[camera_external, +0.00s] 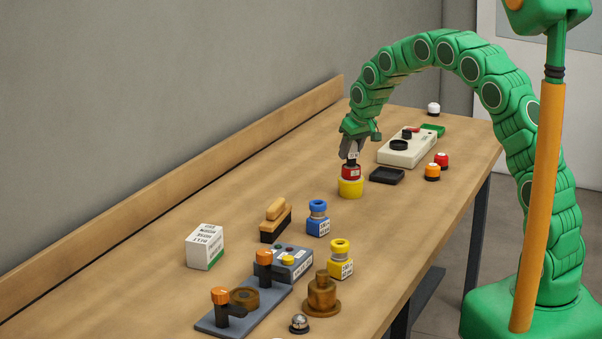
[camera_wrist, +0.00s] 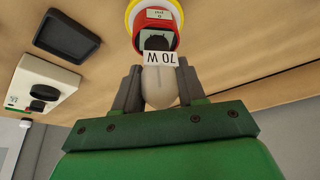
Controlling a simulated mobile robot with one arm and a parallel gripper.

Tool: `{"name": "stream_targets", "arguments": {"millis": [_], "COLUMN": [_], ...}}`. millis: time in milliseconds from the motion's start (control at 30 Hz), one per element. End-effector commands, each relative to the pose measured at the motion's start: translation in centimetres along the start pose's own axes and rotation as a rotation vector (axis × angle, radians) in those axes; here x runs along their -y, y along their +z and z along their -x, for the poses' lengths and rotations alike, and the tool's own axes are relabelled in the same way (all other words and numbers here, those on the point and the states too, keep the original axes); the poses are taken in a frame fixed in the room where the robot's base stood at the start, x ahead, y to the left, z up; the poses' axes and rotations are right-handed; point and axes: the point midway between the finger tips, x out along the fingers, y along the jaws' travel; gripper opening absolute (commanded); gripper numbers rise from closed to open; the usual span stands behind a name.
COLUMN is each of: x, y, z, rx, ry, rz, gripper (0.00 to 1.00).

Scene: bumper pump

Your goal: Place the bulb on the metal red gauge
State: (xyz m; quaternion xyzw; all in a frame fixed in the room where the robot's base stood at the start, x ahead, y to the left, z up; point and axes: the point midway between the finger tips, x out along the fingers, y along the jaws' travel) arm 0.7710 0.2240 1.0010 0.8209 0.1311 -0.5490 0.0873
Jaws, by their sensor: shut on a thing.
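My gripper (camera_wrist: 160,95) is shut on a cream bulb (camera_wrist: 160,88) with a white "70 W" label; in the external view my gripper (camera_external: 352,156) points down over the table. A red gauge (camera_external: 351,173) with a pale label stands directly below the fingers, on a yellow round base (camera_external: 350,189). In the wrist view the red gauge (camera_wrist: 155,18) lies just beyond the bulb's labelled end, which overlaps its dark face. I cannot tell whether the bulb touches the gauge.
A black tray (camera_external: 386,177) and a cream box with black knobs (camera_external: 412,150) stand close to the right. A brush (camera_external: 276,222) and blue-topped block (camera_external: 318,218) stand nearer the camera. A raised edge runs along the wall.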

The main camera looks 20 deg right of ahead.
Motion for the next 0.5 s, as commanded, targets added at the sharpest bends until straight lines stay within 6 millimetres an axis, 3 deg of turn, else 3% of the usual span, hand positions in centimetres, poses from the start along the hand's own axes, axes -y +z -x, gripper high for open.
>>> {"name": "stream_targets", "arguments": {"millis": [367,400,500], "x": [0.01,0.01,0.01], "y": [0.10,0.09,0.09], "z": [-0.26,-0.25,-0.23], "rx": [-0.001,-0.001,-0.001], "ry": [0.000,0.000,0.000], "rz": [0.000,0.000,0.000], "gripper": [0.11,0.45,0.60]}}
